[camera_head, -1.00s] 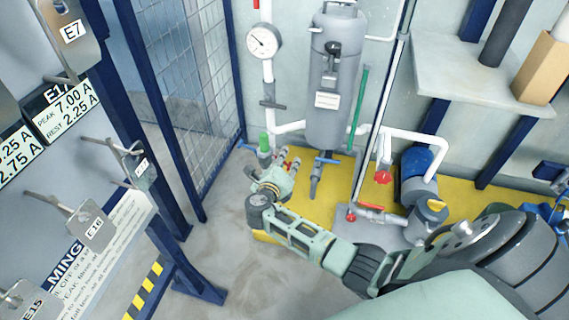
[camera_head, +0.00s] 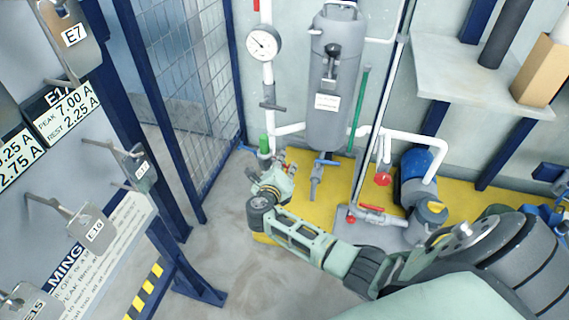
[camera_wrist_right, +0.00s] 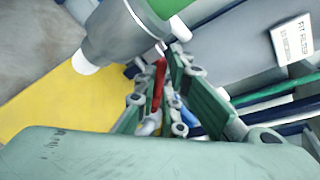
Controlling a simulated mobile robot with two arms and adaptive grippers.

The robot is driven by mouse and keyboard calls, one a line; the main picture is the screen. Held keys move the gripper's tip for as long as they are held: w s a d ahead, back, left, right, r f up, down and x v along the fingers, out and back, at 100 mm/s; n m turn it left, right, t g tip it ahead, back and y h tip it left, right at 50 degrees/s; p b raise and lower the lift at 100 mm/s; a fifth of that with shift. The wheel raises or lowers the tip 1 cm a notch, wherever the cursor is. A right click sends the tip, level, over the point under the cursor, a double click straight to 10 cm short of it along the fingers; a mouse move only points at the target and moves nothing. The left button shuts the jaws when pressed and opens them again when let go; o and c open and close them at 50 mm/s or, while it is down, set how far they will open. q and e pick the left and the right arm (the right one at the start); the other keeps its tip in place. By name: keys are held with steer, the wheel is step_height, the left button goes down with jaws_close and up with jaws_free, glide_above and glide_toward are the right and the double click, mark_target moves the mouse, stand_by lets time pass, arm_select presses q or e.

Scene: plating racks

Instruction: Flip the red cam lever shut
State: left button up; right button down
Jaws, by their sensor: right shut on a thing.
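The red cam lever (camera_wrist_right: 158,84) shows in the right wrist view as a thin red bar between my right gripper's green fingers. It sits beside a grey cylindrical fitting (camera_wrist_right: 113,38) with a green part at its top. My right gripper (camera_wrist_right: 161,78) is shut on the lever; the exact contact is partly hidden by the finger links. In the head view my right gripper (camera_head: 282,163) is low by the wall pipes, just right of a green-topped fitting (camera_head: 264,146). The lever is mostly hidden there. My left gripper is not in view.
A grey tank (camera_head: 335,85) and a pressure gauge (camera_head: 263,43) stand behind the gripper. Red valve handles (camera_head: 383,179) and a blue motor (camera_head: 415,172) are to the right. A mesh fence (camera_head: 195,90) and a tag board (camera_head: 60,240) are left. Grey floor is clear below.

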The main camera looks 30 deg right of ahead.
steer(key=shift+w+a+f+m+t+y, duration=0.15)
steer(key=shift+f+m+t, duration=0.1)
steer(key=shift+m, duration=0.3)
steer(key=shift+w+a+f+m+t+y, duration=0.15)
steer(key=shift+f+m+t, duration=0.1)
steer(key=shift+m, duration=0.3)
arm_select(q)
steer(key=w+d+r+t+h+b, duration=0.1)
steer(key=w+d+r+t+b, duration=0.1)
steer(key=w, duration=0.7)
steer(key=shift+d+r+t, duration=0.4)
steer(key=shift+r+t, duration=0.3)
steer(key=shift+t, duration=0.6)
arm_select(e)
steer(key=shift+w+a+f+m+t+y, duration=0.15)
steer(key=shift+m+t, duration=0.1)
steer(key=shift+m, duration=0.5)
steer(key=shift+w+a+f+m+t+y, duration=0.15)
steer(key=shift+m+t, duration=0.15)
steer(key=shift+m, duration=0.4)
steer(key=shift+w+a+f+m+t+y, duration=0.15)
steer(key=shift+m+t, duration=0.1)
steer(key=shift+m, duration=0.5)
steer(key=c, duration=1.8)
jaws_free()
steer(key=shift+c, duration=0.2)
